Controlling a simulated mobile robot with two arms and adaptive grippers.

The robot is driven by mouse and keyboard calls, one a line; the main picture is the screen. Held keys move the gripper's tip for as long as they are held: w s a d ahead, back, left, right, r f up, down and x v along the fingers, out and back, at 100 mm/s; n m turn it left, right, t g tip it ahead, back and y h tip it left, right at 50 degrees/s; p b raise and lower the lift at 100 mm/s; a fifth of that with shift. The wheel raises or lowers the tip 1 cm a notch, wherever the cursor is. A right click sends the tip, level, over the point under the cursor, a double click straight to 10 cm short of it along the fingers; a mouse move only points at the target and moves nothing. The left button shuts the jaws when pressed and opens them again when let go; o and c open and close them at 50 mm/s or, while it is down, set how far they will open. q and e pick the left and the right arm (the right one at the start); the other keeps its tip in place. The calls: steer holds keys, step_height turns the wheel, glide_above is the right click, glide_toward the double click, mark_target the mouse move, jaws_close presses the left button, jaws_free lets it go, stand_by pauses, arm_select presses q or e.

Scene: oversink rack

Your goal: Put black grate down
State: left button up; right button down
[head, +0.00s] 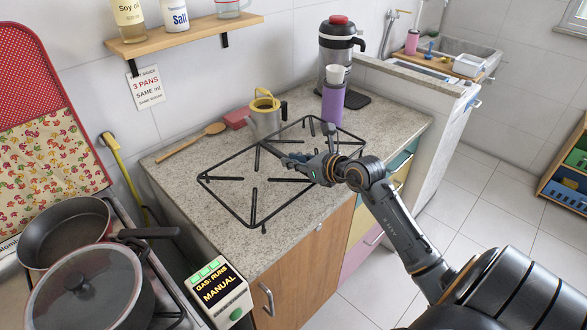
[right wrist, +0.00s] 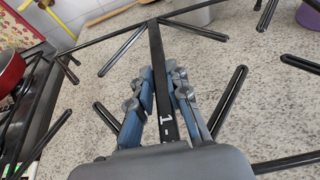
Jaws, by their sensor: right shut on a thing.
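The black grate (head: 252,195) is a wire frame with two square halves and short inner prongs. It spans the speckled stone counter, roughly level. I cannot tell whether its feet touch the stone. My right gripper (head: 297,161) reaches in from the right and is shut on the grate's middle bar. In the right wrist view the blue-grey fingers (right wrist: 160,82) sit on both sides of that black bar (right wrist: 156,45), which carries white marks near the palm. My left gripper is in neither view.
A pan (head: 70,232) and lidded pot (head: 85,290) stand at left. Bare stone lies along the front left.

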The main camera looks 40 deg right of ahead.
steer(key=shift+w+f+p, duration=0.1)
steer(key=shift+f+p, duration=0.2)
steer(key=shift+f, duration=1.25)
steer(key=shift+f, duration=0.1)
steer(key=c, duration=1.7)
jaws_free()
steer(key=shift+f, duration=0.15)
steer(key=o, duration=0.4)
